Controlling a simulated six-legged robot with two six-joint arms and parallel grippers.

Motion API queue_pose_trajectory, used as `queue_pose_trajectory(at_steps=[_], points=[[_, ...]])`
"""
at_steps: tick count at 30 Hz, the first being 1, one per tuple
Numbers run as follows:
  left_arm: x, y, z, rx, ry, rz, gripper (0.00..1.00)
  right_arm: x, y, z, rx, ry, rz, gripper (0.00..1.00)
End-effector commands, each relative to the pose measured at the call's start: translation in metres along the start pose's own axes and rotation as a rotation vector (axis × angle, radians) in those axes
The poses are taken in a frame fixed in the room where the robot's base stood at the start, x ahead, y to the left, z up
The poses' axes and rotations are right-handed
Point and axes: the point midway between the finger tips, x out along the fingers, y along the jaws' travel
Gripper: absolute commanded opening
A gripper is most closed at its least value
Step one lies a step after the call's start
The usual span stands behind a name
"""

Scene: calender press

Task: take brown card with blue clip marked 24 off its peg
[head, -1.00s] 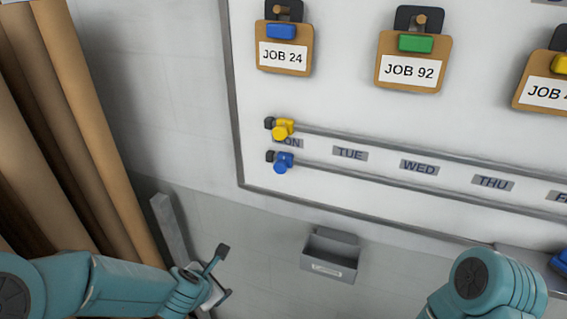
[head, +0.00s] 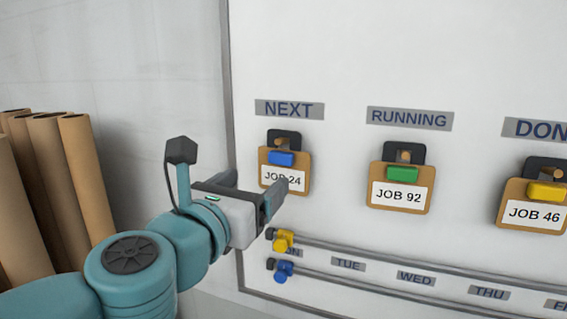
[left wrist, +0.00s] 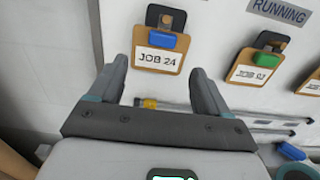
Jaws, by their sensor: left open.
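The brown card with the blue clip (head: 281,158), marked JOB 24, hangs on its peg under the NEXT label. It also shows in the left wrist view (left wrist: 158,62), ahead of the fingers and roughly centred between them. My left gripper (head: 254,190) is open and empty, in front of the board at the card's lower left. In the head view one finger covers a small part of the card's label. In the left wrist view the fingers (left wrist: 159,85) stand apart, with no contact with the card seen. My right gripper is not in view.
A brown card with a green clip (head: 401,192), JOB 92, hangs to the right, and one with a yellow clip (head: 537,204), JOB 46, beyond it. Below run two rails with a yellow knob (head: 284,241) and a blue knob (head: 285,271). Brown rolls (head: 88,180) stand at left.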

Motion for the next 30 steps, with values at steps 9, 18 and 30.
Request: queue_pose_trajectory(at_steps=[9,18,30], points=[[0.037,0.0,0.001,0.001,0.001,0.0,0.78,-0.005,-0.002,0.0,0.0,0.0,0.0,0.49],[0.081,-0.003,0.003,0.001,0.002,0.001,0.78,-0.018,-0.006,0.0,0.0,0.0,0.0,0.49],[0.085,-0.003,0.003,0.001,0.0,0.0,0.42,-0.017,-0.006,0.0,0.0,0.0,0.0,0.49]])
